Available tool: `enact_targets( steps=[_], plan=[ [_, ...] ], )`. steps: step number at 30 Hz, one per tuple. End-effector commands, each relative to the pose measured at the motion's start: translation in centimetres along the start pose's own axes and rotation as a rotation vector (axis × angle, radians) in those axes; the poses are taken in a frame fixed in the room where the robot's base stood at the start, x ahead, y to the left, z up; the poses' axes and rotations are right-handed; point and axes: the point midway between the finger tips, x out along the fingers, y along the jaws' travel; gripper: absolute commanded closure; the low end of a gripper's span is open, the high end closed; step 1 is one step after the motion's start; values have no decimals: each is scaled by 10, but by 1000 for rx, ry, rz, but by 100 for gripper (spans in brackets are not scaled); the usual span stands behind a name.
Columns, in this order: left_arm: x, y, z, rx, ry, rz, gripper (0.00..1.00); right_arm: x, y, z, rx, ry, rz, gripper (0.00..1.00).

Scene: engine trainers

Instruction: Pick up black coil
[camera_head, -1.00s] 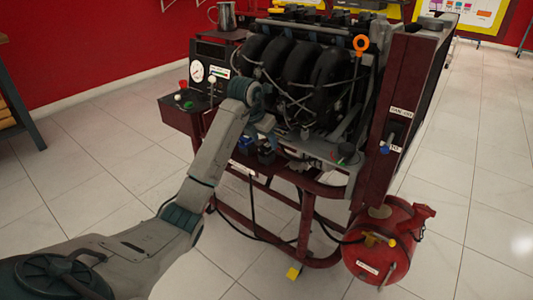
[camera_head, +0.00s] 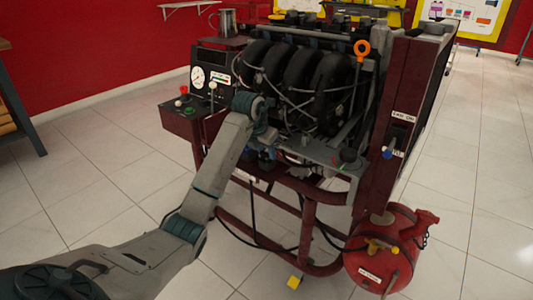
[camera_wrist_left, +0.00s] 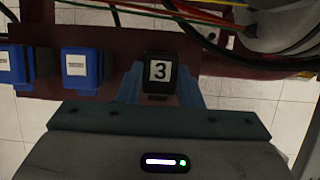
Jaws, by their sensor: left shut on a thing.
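The black coil (camera_wrist_left: 160,72), a small black block with a white label reading 3, sits between the fingers of my left gripper (camera_wrist_left: 160,88) in the left wrist view. The gripper is shut on it. In the head view my left arm reaches in to the front of the engine trainer (camera_head: 310,90), and the wrist hides the coil and most of the gripper (camera_head: 267,140). My right gripper is not in view.
Two blue labelled blocks (camera_wrist_left: 81,69) stand left of the coil on a dark red rail (camera_wrist_left: 115,45). Wires and a grey pipe run close behind. A red tank (camera_head: 385,255) stands at the trainer's lower right. The tiled floor at left is clear.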

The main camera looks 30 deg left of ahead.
Motion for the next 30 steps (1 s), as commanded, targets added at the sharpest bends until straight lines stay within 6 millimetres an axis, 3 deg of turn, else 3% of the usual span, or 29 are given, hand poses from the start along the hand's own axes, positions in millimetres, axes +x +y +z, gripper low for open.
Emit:
enact_targets(
  steps=[10,14,24,30],
  plan=[
    [-39,0,16,0,-3,1,94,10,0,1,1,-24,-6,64],
    [-45,-9,-8,3,0,2,94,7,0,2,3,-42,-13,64],
    [-82,-39,-76,4,0,4,94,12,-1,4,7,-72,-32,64],
    [-96,-52,-105,2,0,2,94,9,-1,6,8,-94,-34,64]
  ],
)
